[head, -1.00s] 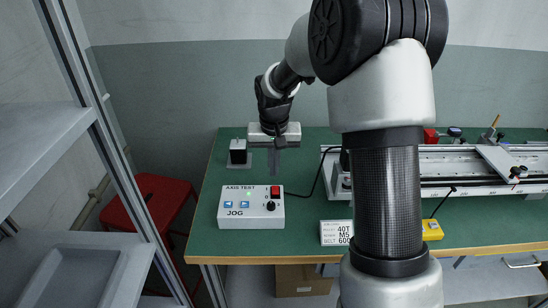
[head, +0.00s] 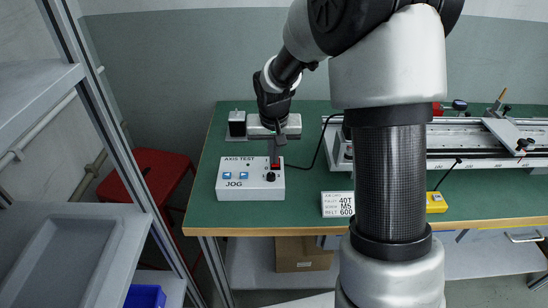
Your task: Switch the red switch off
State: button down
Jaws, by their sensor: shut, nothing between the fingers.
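The white control box (head: 250,189), marked AXIS TEST and JOG, sits at the left front of the green table. The red switch (head: 276,166) is at its upper right, above a black knob (head: 270,177). My gripper (head: 275,161) points down with its fingers shut and empty, right at the switch. The fingers cover the upper part of the switch; whether they touch it is hard to tell. The small indicator lamp (head: 248,166) on the box looks dark.
A white label block (head: 337,204) and a yellow block (head: 436,202) lie to the right. A linear rail (head: 470,162) stands behind them. A black cable (head: 318,150) runs from the box.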

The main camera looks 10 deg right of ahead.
jog(key=shift+s+p, duration=0.1)
jog(key=shift+p, duration=0.3)
jog(key=shift+w+d+r+p, duration=0.15)
jog(key=shift+w+p, duration=0.15)
jog(key=shift+w, duration=0.55)
jog(key=shift+r, duration=0.25)
notch_tip(320, 180, up, 5)
jog(key=p, duration=0.4)
jog(key=shift+f, duration=0.1)
jog(key=s+r, duration=0.4)
jog(key=r, duration=0.3)
jog(key=shift+s+a+r+p, duration=0.25)
jog(key=shift+a+p, duration=0.15)
jog(key=shift+a, duration=0.05)
